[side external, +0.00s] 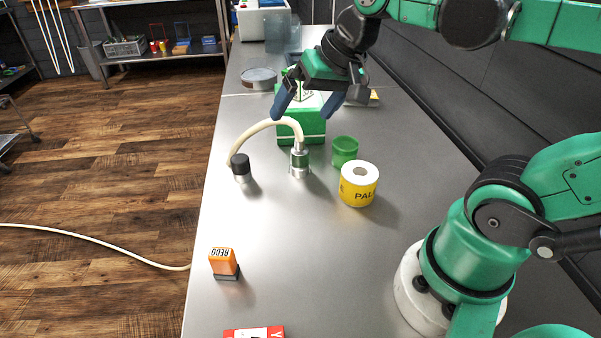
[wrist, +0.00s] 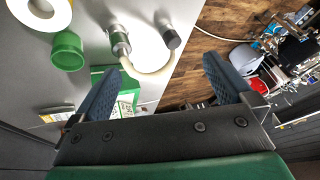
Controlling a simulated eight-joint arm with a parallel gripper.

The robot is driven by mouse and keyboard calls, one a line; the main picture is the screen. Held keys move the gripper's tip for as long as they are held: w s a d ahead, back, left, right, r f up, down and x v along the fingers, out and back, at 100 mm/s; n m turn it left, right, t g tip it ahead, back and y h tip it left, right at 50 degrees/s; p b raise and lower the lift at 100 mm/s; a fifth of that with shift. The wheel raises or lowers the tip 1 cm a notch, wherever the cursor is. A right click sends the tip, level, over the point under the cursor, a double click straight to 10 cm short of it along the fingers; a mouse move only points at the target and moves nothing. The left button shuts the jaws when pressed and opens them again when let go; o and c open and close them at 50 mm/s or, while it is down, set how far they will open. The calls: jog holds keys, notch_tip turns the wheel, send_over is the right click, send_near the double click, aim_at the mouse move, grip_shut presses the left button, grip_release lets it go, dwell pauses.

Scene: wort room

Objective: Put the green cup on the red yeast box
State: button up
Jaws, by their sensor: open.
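The green cup (side external: 344,152) stands on the steel table between the green box and the yellow label roll. In the wrist view the green cup (wrist: 67,50) is at the upper left, outside the jaws. A red and white box (side external: 254,333), apparently the red yeast box, is cut off by the bottom edge of the side view; it is not seen in the wrist view. My gripper (side external: 304,108) is open and empty, its blue fingers appearing over the green box. In the wrist view my gripper (wrist: 160,72) shows its fingers wide apart.
A yellow roll (side external: 358,185) stands in front of the cup. A green box (side external: 312,124) stands behind. An orange stamp (side external: 223,262) is near the left table edge. The table's front middle is clear.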

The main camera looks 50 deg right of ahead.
jog(key=s+d+m+t+y, duration=0.1)
jog(key=d+m+t+y, duration=0.5)
jog(key=d+m, duration=1.4)
jog(key=m+g+y, duration=0.2)
jog(key=y, duration=0.1)
send_near(334, 149)
jog(key=x, duration=0.3)
jog(key=shift+w+d, duration=0.2)
jog(key=shift+w, duration=0.15)
jog(key=shift+a+f, duration=0.1)
jog(key=shift+f, duration=0.2)
jog(key=shift+h, duration=0.3)
jog(key=shift+x, duration=2.8)
jog(key=c, duration=1.4)
